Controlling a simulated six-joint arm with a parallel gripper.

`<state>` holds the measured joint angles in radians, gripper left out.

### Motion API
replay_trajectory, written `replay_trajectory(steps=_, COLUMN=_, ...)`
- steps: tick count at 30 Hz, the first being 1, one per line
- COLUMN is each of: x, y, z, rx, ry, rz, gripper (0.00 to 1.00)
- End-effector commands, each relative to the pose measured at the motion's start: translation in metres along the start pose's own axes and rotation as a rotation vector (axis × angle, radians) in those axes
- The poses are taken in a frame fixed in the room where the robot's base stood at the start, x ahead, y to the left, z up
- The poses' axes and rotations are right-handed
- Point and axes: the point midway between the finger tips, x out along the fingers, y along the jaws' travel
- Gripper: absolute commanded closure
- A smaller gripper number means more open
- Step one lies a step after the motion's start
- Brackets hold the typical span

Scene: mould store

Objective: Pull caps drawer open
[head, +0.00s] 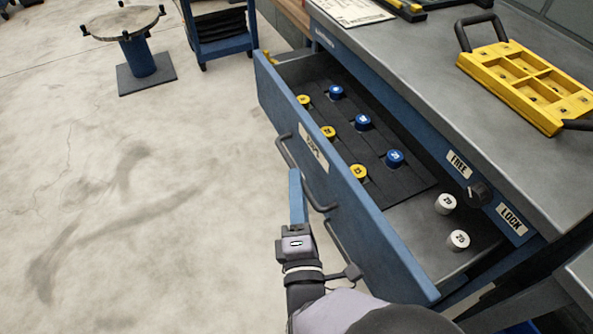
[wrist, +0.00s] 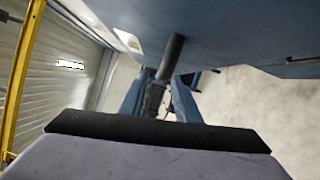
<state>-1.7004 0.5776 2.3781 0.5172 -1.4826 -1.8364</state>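The caps drawer (head: 376,240) is blue and stands well out from the bench, its inside in plain view. Its label (head: 313,148) is partly legible. A dark bar handle (head: 290,158) runs along its front. My gripper (head: 297,196) is at that handle, one blue finger showing over it in the head view. In the wrist view the dark handle (wrist: 172,55) runs down between my two blue fingers (wrist: 158,100). Whether they press on it is unclear. Blue caps (head: 363,122), yellow caps (head: 328,132) and white caps (head: 446,203) stand upright in the drawer.
A dark knob (head: 480,194) sits between the FREE label (head: 459,164) and the LOCK label (head: 511,219), its white mark towards FREE. A yellow tray (head: 535,90) rests on the benchtop (head: 440,80). The floor left of the drawer is clear.

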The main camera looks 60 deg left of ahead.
Motion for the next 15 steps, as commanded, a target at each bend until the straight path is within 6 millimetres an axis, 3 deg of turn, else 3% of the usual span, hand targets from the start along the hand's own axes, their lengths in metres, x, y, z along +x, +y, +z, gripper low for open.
replay_trajectory(steps=6, x=0.027, y=-0.001, z=0.001, rx=-0.001, ry=-0.002, rz=0.001, gripper=0.71)
replay_trajectory(steps=15, x=0.040, y=0.000, z=0.000, rx=-0.002, ry=0.000, rz=0.000, gripper=0.71)
